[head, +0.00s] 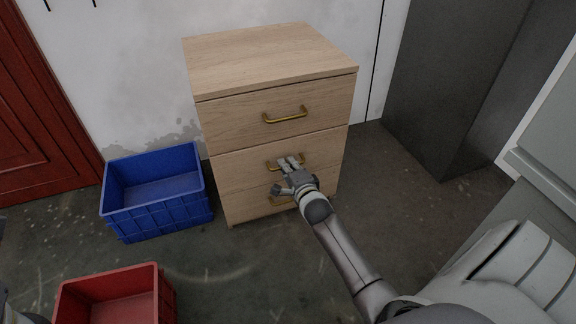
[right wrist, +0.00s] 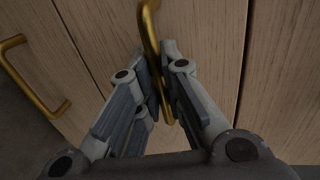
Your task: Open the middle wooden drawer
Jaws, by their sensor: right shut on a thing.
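The wooden cabinet (head: 272,52) has three drawers, each with a brass bar handle. The middle drawer (head: 232,172) looks flush or nearly flush with the others. My right gripper (head: 290,163) reaches its front, with the fingers at the middle handle (head: 272,166). In the right wrist view, that handle (right wrist: 149,25) runs down between the fingers of the right gripper (right wrist: 165,75), which are shut on it. The fingers hide part of the handle. The left gripper is not in view.
The top drawer handle (head: 285,115) is above my gripper, and the bottom drawer handle is partly hidden by it. A blue crate (head: 160,218) stands left of the cabinet and a red crate (head: 112,276) nearer. The floor before the cabinet is clear. A dark grey cabinet (head: 440,90) stands right.

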